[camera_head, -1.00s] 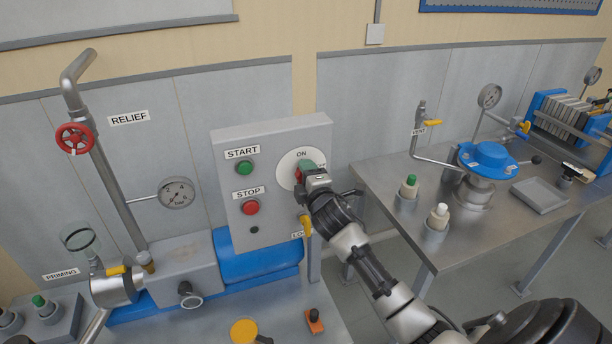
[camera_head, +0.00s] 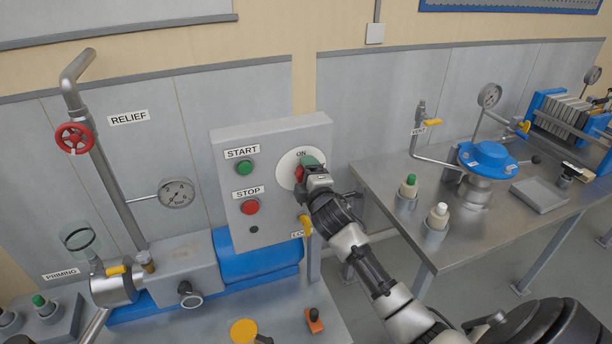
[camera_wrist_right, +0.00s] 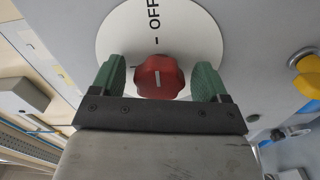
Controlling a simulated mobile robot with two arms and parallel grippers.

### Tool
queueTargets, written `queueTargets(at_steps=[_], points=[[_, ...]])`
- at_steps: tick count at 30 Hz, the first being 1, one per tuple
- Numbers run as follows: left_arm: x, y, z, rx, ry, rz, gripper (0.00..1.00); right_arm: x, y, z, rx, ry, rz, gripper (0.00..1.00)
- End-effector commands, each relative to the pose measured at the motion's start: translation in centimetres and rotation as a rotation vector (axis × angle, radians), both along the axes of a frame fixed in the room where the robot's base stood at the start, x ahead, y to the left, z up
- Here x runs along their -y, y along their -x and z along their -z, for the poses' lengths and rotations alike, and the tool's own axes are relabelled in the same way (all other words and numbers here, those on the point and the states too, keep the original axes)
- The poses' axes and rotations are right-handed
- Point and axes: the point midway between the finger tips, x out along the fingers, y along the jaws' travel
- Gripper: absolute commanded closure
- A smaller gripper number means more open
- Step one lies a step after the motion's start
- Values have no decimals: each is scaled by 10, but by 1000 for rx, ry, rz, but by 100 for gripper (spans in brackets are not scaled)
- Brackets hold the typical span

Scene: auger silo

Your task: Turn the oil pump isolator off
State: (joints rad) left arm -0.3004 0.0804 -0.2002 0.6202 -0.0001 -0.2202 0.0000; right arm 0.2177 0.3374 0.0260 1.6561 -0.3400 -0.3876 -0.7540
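The isolator is a red knob (camera_head: 299,173) on a round white dial (camera_head: 286,164) on the grey control box, with ON at the dial's top. In the right wrist view the red knob (camera_wrist_right: 160,77) sits between the two green finger pads of my right gripper (camera_wrist_right: 160,82). The pads are apart, with a narrow gap on each side of the knob. OFF is printed above the knob in that view. A short white mark on the knob runs roughly toward OFF; I cannot tell which end points. My right gripper (camera_head: 308,172) partly hides the dial in the head view. My left gripper is not in view.
The grey box (camera_head: 229,178) also has a green START button (camera_head: 245,167) and a red STOP button (camera_head: 250,207). A yellow lever (camera_head: 306,226) hangs close below my right gripper. A steel bench (camera_head: 400,172) with fittings stands to the right.

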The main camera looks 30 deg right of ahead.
Motion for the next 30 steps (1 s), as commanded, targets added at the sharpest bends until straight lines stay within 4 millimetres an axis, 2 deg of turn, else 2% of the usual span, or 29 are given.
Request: queueTargets(at_steps=[6,10,24,30], points=[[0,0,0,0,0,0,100,0,1,0,0,2,0,24],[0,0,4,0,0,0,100,-2,10,1,0,3,-1,24],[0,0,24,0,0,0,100,-21,89,3,0,2,-1,24],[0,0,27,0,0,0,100,-25,104,1,0,1,0,24]])
